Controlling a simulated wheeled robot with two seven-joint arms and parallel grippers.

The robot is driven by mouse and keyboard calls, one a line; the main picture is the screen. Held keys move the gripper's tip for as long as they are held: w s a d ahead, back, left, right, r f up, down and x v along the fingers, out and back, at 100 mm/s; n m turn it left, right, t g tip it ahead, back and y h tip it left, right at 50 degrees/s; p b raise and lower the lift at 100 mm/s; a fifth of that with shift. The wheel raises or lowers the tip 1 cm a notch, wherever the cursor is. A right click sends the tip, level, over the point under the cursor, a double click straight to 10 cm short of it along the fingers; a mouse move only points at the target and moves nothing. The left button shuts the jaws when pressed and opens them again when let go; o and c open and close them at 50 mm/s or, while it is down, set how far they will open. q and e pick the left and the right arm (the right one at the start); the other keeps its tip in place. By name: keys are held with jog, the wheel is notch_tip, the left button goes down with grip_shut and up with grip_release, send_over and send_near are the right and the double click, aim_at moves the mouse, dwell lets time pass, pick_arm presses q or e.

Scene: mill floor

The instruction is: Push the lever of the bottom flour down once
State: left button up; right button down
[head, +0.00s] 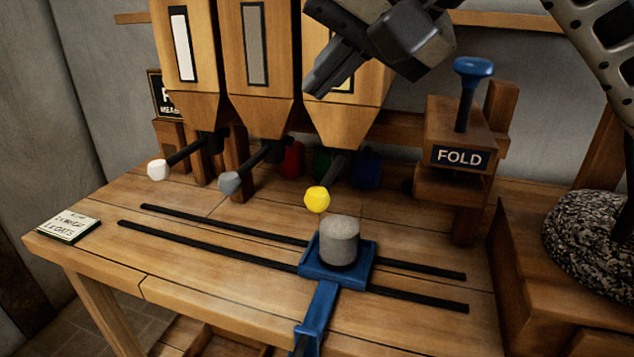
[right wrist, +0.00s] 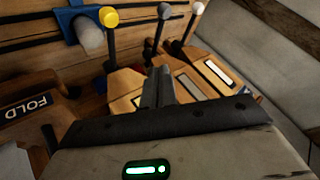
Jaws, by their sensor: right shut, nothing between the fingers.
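Three wooden hoppers stand in a row, each with a lever below. The levers have a white knob (head: 158,170), a grey knob (head: 229,182) and a yellow knob (head: 317,199). Their windows are white (head: 183,47), grey (head: 255,44) and partly hidden yellow. I cannot tell from labels which is the bottom flour. My right gripper (head: 313,86) is shut and empty, in front of the yellow-window hopper, above the yellow knob and apart from it. The right wrist view shows its closed fingers (right wrist: 160,72) and the yellow knob (right wrist: 109,17). My left gripper is not in view.
A grey cup (head: 340,242) sits on a blue carriage (head: 316,310) over two black rails. A FOLD box (head: 460,157) with a blue-topped plunger (head: 473,68) stands at right. A card (head: 68,226) lies at the left table end.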

aim_at(324, 195)
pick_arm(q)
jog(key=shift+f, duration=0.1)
pick_arm(e)
jog(key=shift+f, duration=0.1)
